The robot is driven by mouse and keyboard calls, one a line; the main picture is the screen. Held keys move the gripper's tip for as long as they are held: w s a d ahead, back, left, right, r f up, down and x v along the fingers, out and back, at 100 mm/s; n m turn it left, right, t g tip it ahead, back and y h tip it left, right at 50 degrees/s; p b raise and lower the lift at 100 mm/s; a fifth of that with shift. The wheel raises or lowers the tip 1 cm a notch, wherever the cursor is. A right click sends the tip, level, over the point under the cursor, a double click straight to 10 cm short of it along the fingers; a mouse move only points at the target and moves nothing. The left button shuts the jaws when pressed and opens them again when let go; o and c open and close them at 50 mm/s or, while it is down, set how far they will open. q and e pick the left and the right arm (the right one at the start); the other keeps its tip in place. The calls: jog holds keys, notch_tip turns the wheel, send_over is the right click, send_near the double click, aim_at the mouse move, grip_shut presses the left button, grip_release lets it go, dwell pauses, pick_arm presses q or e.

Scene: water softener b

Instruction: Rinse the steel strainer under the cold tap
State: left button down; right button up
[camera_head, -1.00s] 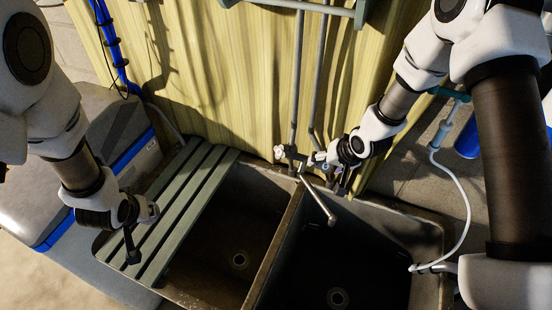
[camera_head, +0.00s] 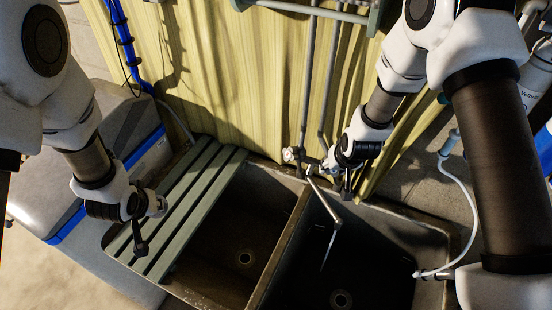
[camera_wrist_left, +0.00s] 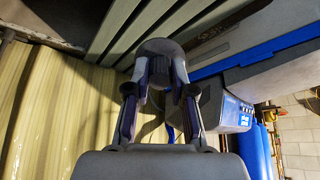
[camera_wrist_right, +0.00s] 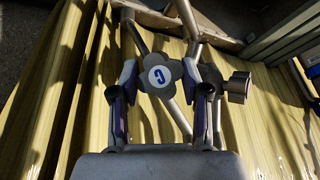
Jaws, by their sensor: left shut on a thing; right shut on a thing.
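My right gripper (camera_wrist_right: 165,88) is shut on the cold tap handle (camera_wrist_right: 162,74), a grey lobed knob with a blue C on a white disc. In the head view my right gripper (camera_head: 343,172) is at the tap behind the right basin, its fingers partly hidden. A thin stream of water (camera_head: 329,252) falls from the spout (camera_head: 326,204) into the right basin. My left gripper (camera_wrist_left: 160,88) is shut on a grey rounded piece, seemingly the steel strainer (camera_wrist_left: 160,52). In the head view my left gripper (camera_head: 143,212) is above the slatted draining board, away from the water.
The double sink has a left basin (camera_head: 232,232) and a dark right basin (camera_head: 348,276). Green-grey slats (camera_head: 190,210) cover the left end. A second tap handle (camera_head: 290,155) is left of the spout. A white hose (camera_head: 470,215) curves over the sink's right edge.

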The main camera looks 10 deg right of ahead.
jog(key=o, duration=1.1)
jog(key=shift+o, duration=0.2)
jog(key=v, duration=1.2)
jog(key=shift+w+f, duration=0.1)
jog(key=shift+w, duration=0.05)
